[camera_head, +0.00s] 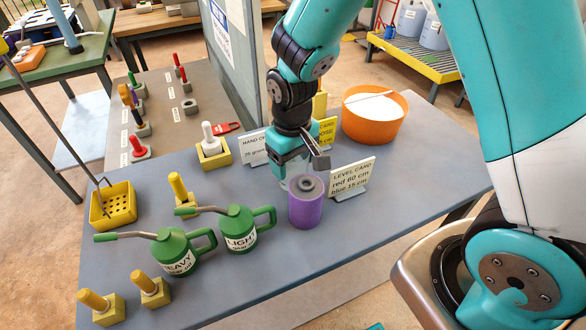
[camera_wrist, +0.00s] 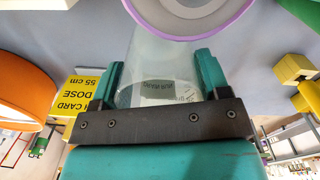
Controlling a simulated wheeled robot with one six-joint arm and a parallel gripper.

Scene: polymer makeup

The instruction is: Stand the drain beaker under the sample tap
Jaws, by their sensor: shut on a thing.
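My gripper (camera_head: 297,160) is above the blue-grey table, beside the level card. In the wrist view its two teal fingers (camera_wrist: 162,78) are shut on a clear, see-through beaker (camera_wrist: 150,55) with a small dark label. I take it to be the drain beaker; its label is too small to read surely. In the head view the beaker is mostly lost behind the gripper and a purple cylinder. The purple cylinder (camera_head: 306,211) stands just right of and nearer than the gripper; its rim shows in the wrist view (camera_wrist: 225,28). I cannot make out a sample tap in either view.
Green oil cans marked HEAVY (camera_head: 178,262) and LIGHT (camera_head: 240,241) stand left of the purple cylinder. The level card (camera_head: 352,177) is close on the right. An orange bowl (camera_head: 372,126) of white material is behind it. The front right tabletop is clear.

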